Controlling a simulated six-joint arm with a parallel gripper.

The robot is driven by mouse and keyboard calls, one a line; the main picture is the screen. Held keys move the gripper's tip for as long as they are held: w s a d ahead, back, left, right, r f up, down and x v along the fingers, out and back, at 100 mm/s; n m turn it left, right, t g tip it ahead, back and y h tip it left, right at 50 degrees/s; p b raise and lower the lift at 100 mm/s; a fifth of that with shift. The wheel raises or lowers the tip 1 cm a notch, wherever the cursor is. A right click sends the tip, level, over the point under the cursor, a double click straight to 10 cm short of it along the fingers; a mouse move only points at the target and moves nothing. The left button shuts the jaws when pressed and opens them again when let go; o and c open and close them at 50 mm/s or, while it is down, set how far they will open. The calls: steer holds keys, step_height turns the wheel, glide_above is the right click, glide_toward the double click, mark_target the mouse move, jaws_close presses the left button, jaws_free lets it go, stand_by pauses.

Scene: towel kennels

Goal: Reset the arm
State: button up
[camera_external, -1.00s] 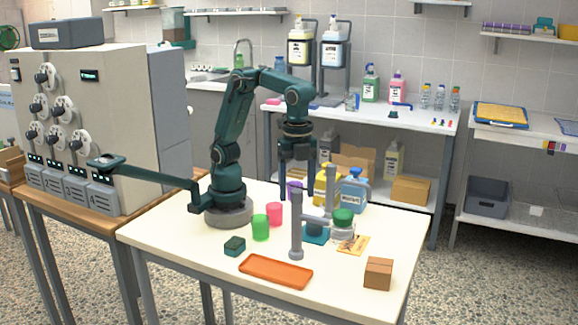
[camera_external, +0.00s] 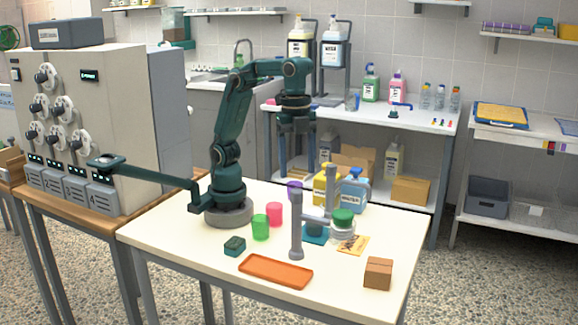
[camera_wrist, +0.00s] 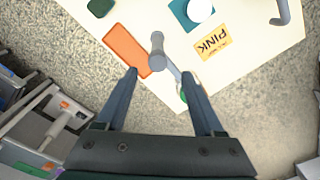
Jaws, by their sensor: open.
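My arm stands on the white table (camera_external: 180,232) with its forearm held level. My gripper (camera_external: 297,174) hangs down from it, above the back part of the table. In the wrist view my gripper (camera_wrist: 160,75) shows two dark fingers spread apart with nothing held between them. The table (camera_wrist: 262,50), the orange tray (camera_wrist: 126,48) and the grey post (camera_wrist: 157,52) lie below and beyond the fingers.
Green (camera_external: 260,228) and pink (camera_external: 274,213) cups stand by my base. An orange tray (camera_external: 275,270), a grey post (camera_external: 296,225), a brown box (camera_external: 378,273), a green-lidded jar (camera_external: 343,224) and a blue bottle (camera_external: 353,192) share the table.

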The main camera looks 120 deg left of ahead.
steer(key=s+a+r+n+t, duration=0.1)
steer(key=s+a+n+t, duration=0.25)
steer(key=s, duration=0.35)
steer(key=s+a+f+n+t, duration=0.1)
steer(key=s+f+n, duration=0.2)
steer(key=f+n, duration=0.2)
step_height(320, 180, down, 3)
steer(key=shift+s+a+r+t, duration=0.2)
steer(key=shift+s+a+t, duration=0.1)
steer(key=shift+t, duration=0.05)
steer(key=shift+n, duration=0.25)
